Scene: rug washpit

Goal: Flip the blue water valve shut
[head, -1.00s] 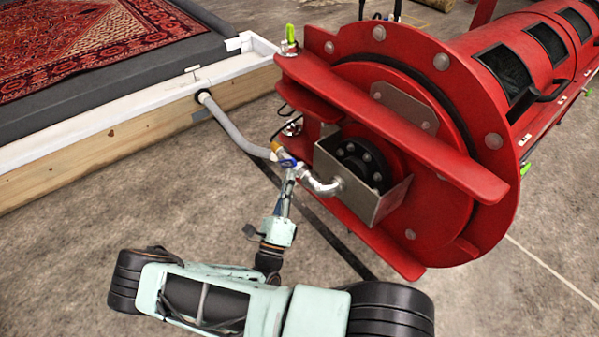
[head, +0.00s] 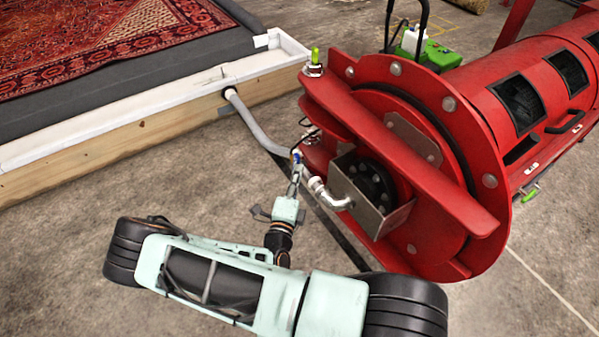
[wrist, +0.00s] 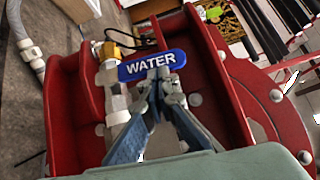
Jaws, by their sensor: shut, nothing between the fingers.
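The blue water valve handle, labelled WATER (wrist: 152,64), lies across the pipe in the wrist view, reaching right from the brass fitting (wrist: 104,50). In the head view the blue valve handle (head: 297,155) is a small patch, largely hidden by my gripper. My gripper (wrist: 159,76) is shut and empty. Its fingertips are at the lower edge of the handle, overlapping it in the picture; I cannot tell whether they touch. My gripper also shows in the head view (head: 295,178).
A grey hose (head: 255,130) runs from the wooden-sided washpit (head: 120,137) to the valve. A white elbow pipe (head: 327,197) leads into the red drum machine (head: 440,150), whose red bars stand close to my gripper. Concrete floor (head: 60,240) is open at left.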

